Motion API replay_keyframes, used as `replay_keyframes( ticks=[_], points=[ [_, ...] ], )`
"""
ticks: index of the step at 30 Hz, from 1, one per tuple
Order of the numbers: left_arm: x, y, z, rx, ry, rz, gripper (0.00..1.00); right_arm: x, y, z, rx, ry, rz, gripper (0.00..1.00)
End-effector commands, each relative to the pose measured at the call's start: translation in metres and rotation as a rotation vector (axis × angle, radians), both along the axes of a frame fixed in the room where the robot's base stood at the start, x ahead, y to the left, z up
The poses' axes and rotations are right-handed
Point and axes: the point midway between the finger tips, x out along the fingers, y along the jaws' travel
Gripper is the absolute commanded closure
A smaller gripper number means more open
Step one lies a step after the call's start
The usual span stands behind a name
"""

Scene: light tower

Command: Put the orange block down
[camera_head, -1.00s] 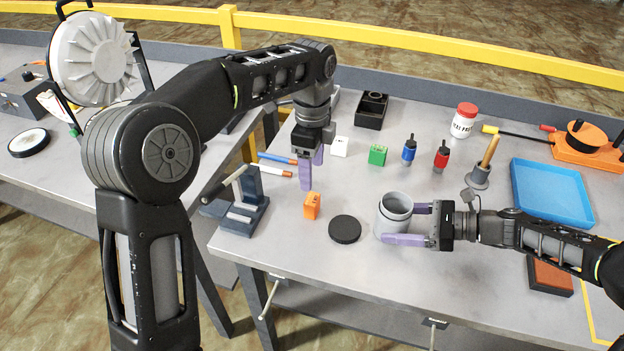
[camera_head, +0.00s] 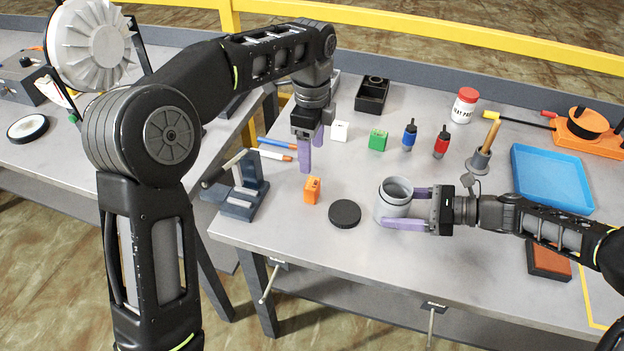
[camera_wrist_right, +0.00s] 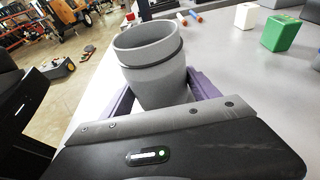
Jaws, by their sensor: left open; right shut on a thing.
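The orange block (camera_head: 312,190) stands on the grey table, left of a black round disc. My left gripper (camera_head: 308,150) is open and empty, pointing down above and behind the orange block, apart from it. My right gripper (camera_head: 408,208) is shut on a grey cylindrical cup (camera_head: 394,199), with a purple finger on either side of it. In the right wrist view the cup (camera_wrist_right: 150,65) is upright and open at the top, between the purple fingers. The orange block does not show in that view.
The black disc (camera_head: 345,213) lies between the orange block and the cup. White (camera_head: 340,131) and green (camera_head: 378,139) blocks stand behind. A dark blue stand (camera_head: 243,198) is left of the orange block. A blue tray (camera_head: 552,179) lies at right.

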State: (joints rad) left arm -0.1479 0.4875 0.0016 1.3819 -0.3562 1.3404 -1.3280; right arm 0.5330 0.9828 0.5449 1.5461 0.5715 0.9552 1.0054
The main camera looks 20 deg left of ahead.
Motion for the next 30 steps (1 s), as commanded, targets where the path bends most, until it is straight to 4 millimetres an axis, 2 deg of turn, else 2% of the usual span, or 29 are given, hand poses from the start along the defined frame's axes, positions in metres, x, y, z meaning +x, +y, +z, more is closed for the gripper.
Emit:
replay_keyframes(
  ticks=[4,12,15,26,30],
  points=[
    [0.0,0.0,-0.013,0.001,0.003,0.0,0.33,0.0,0.0,0.0,0.001,0.0,0.0,0.53],
    [-0.001,0.0,-0.057,0.001,0.003,0.001,0.33,0.0,0.0,0.0,0.001,0.0,0.0,0.53],
    [-0.001,0.0,-0.066,0.001,0.003,0.0,0.33,0.0,0.0,0.0,0.0,0.0,0.0,0.53],
    [-0.001,0.0,-0.069,0.0,0.001,0.001,0.33,0.0,0.0,0.0,0.0,0.0,0.0,0.53],
    [-0.002,0.0,-0.081,0.001,0.003,0.001,0.33,0.0,0.0,0.0,0.001,0.0,0.0,0.53]
  ],
)
